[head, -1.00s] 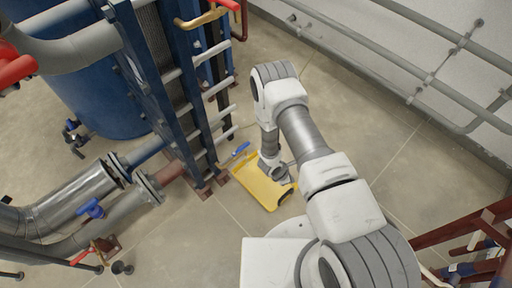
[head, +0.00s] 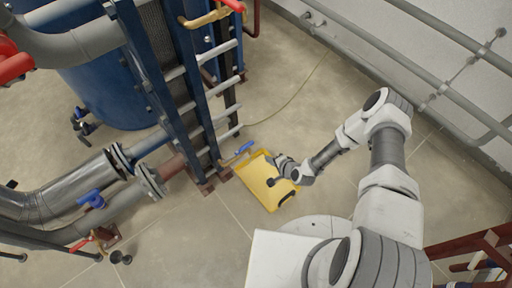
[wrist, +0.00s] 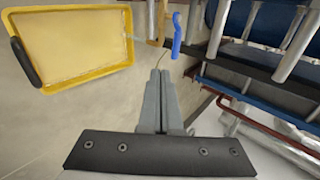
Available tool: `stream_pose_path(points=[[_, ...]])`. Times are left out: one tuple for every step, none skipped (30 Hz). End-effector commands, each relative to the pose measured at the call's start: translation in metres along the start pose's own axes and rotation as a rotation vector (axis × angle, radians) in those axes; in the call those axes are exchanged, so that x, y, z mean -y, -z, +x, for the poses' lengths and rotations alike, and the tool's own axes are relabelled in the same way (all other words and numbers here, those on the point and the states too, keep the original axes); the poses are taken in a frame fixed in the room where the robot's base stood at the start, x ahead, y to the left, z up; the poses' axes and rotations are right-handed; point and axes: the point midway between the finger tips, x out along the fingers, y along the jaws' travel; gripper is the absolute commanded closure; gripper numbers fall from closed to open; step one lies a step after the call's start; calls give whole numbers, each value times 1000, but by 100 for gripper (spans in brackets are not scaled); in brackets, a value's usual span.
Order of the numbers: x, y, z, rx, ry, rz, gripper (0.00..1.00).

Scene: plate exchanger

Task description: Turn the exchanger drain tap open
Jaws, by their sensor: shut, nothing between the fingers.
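The drain tap has a blue lever (head: 245,147) low at the foot of the plate exchanger (head: 170,85), by the yellow tray's far left corner. In the wrist view its blue lever (wrist: 176,36) stands at top centre, beside a brass-coloured body (wrist: 155,22). My gripper (wrist: 161,73) is shut and empty. Its fingertips point towards the tap and appear apart from the lever, just below it in the picture. In the head view my gripper (head: 274,163) is above the tray, to the right of the tap. The head view shows the fingertips too small to judge the gap.
The yellow tray (head: 252,179) with a black handle lies on the floor below my gripper. The exchanger's blue frame and grey bars rise left of the tap. Insulated pipes (head: 70,185) with another blue-handled valve (head: 92,198) are further left. Floor behind the tray is clear.

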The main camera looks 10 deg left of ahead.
Motion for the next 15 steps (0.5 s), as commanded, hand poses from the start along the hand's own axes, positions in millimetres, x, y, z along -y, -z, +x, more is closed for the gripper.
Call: stream_pose_path(points=[[-1, 0, 5, -3, 3, 4, 100], [-1, 0, 8, -4, 3, 4, 100], [-1, 0, 13, -2, 2, 3, 100], [-2, -1, 18, -1, 2, 2, 100], [-2, -1, 23, -2, 3, 1, 100], [-2, -1, 31, -1, 3, 0, 100], [-2, -1, 38, -1, 3, -1, 100], [-3, -1, 44, 0, 2, -1, 100], [-3, -1, 53, 0, 3, -2, 100], [-3, -1, 60, 0, 3, -3, 100], [-4, -1, 66, 1, 2, -3, 100], [-3, -1, 75, 1, 2, -3, 100], [-3, -1, 81, 0, 3, -4, 100], [-3, -1, 87, 1, 2, -4, 100], [-3, -1, 95, 1, 2, -4, 100]])
